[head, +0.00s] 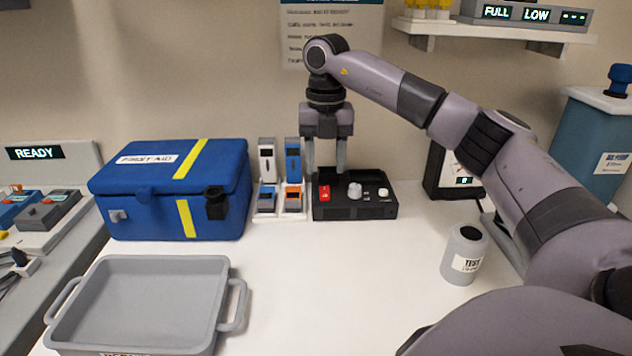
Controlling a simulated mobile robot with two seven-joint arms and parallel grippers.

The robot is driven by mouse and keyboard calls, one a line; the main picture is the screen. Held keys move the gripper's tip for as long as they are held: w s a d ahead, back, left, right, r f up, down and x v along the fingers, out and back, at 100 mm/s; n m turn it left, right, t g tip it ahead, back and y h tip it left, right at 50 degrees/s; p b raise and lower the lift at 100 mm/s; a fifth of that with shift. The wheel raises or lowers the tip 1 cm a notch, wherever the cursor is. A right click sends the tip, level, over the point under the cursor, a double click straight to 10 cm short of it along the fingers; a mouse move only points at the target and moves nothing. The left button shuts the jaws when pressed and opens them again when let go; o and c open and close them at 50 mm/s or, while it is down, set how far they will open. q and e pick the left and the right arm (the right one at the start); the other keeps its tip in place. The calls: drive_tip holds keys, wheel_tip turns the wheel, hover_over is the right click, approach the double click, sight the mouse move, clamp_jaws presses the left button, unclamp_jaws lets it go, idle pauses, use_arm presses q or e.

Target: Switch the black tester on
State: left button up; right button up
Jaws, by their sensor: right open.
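The black tester (352,208) lies flat on the white counter, right of the device rack. On its top I see a red rocker switch (324,193) at the left, a pale knob (354,190) in the middle and a smaller pale knob (383,192) at the right. My right gripper (325,172) points down over the tester's back left part, with its two fingers apart and nothing between them. The left fingertip is close to the red switch; I cannot tell whether it touches. The switch's position is too small to read. My left gripper is not in view.
A blue first aid box (150,200) and a rack (280,213) of small devices stand left of the tester. A grey tray (140,300) lies at the front left. A grey test bottle (464,255) stands at the right, near my right arm. The middle front counter is clear.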

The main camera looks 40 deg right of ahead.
sight(325, 197)
wheel_tip(325, 197, down, 6)
drive_tip(key=shift+s+f, duration=0.15)
idle(0.3)
clamp_jaws()
